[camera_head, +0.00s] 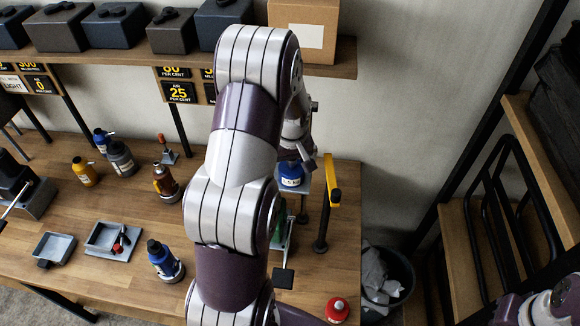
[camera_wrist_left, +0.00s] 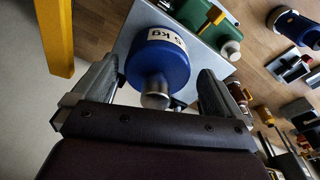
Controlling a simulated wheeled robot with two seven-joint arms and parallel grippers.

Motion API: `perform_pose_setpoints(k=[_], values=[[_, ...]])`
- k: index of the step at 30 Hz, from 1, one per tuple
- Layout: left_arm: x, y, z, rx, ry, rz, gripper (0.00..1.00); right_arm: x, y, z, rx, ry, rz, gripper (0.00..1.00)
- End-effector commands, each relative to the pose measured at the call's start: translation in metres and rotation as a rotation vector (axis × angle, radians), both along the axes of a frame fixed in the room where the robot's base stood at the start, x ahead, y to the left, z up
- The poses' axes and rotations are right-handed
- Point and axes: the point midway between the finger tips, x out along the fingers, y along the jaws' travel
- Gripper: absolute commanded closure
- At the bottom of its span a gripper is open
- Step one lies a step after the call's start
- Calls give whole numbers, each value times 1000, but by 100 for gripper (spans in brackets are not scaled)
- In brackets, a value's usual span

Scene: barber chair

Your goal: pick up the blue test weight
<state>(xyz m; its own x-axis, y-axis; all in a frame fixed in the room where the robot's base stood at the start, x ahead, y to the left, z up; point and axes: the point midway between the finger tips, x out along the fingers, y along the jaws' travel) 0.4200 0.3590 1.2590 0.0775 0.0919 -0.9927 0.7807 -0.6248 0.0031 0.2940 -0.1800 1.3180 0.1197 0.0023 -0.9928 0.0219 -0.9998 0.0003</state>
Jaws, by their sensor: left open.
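The blue test weight (camera_head: 291,174) stands on a light grey plate (camera_head: 305,178) at the back right of the table, partly hidden by my left arm in the head view. The left wrist view shows the blue weight (camera_wrist_left: 158,58) with a white "5 kg" label and a metal knob pointing toward the camera. My left gripper (camera_head: 303,155) is at the weight. Its fingers (camera_wrist_left: 158,80) are open, one on each side of the weight, with visible gaps; I cannot tell any contact. My right gripper is not in view.
A yellow-topped post (camera_head: 331,195) stands right of the plate. A green object (camera_wrist_left: 219,18) lies beside the weight. A red weight (camera_head: 337,309) sits at the front right edge. Bottles and grey trays (camera_head: 111,239) occupy the left. A shelf with boxes (camera_head: 303,28) is above.

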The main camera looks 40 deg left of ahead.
Motion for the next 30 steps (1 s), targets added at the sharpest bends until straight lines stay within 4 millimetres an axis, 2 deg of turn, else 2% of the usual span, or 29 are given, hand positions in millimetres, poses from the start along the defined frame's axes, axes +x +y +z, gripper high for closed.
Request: perform_pose_setpoints(k=[2,3,5,9,12,23,30], values=[[0,0,-1,0,0,0,0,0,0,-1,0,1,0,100],[0,0,-1,0,0,0,6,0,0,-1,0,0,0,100],[0,0,-1,0,0,0,26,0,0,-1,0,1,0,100],[0,0,0,0,0,0,72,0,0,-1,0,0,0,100],[0,0,0,0,0,0,100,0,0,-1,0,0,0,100],[2,1,4,2,-6,1,100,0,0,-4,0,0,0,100],[2,1,24,4,-10,1,100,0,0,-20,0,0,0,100]])
